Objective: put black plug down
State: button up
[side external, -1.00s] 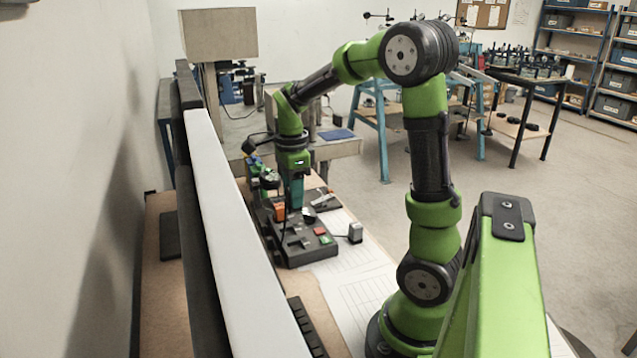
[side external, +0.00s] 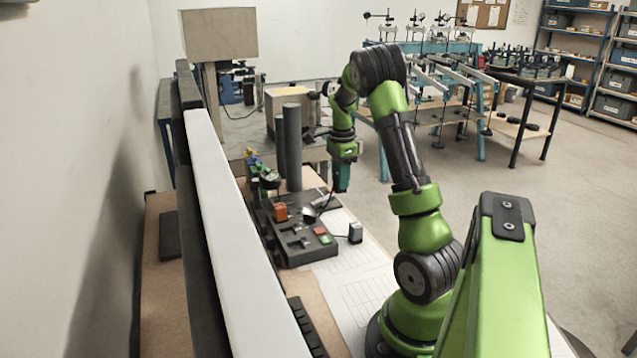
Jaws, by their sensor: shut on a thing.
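My gripper (side external: 341,188) points down at the right side of the dark board, above the white paper sheet. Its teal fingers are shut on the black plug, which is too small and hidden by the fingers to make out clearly. A thin dark cable (side external: 327,203) curves from near the board up toward the fingertips. The dark board (side external: 293,250) lies on the bench with an orange block (side external: 281,212), a red button (side external: 320,231) and a green button (side external: 326,240) on it.
Two dark upright cylinders (side external: 291,140) stand behind the board. A long white rail (side external: 225,230) runs along the left. The paper toward the front is clear.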

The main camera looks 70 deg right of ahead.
jog(key=shift+w+f, duration=0.1)
jog(key=shift+n, duration=0.3)
notch_tip(320, 180, down, 10)
jog(key=shift+r, duration=0.2)
jog(key=shift+f, duration=0.15)
jog(key=o, duration=1)
